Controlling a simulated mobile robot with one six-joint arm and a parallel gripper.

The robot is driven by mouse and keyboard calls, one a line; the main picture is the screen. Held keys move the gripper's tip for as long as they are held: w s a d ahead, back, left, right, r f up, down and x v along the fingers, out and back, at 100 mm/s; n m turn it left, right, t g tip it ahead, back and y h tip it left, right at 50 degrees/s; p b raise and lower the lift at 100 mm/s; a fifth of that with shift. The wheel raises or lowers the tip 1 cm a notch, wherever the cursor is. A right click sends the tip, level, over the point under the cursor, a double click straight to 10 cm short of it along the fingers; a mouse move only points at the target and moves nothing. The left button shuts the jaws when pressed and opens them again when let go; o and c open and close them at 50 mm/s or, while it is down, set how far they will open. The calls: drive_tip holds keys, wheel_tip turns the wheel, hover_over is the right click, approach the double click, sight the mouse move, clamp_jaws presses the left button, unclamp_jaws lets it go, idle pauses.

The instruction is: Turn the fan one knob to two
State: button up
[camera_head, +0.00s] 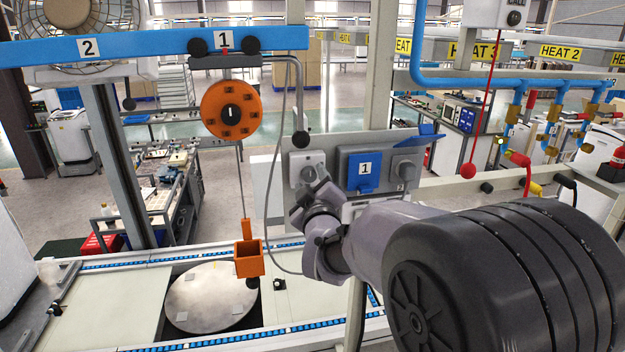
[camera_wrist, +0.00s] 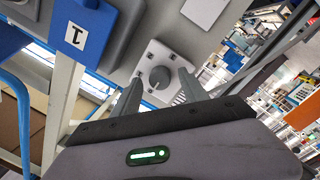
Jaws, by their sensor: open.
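A grey panel (camera_head: 340,158) carries a blue part marked 1 (camera_head: 366,169), which also shows rotated in the wrist view (camera_wrist: 76,35). Left of it is a pale square plate with a round grey knob (camera_wrist: 160,77); the plate's upper part shows in the head view (camera_head: 308,158). No fan label or setting mark on this knob is readable.
A fan (camera_head: 65,15) stands at the upper left behind a blue beam (camera_head: 150,46) marked 2 and 1. An orange wheel (camera_head: 231,108) and orange box (camera_head: 249,258) hang left of my gripper. A round metal plate (camera_head: 211,297) lies below. A red ball (camera_head: 468,171) hangs at right.

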clamp_jaws()
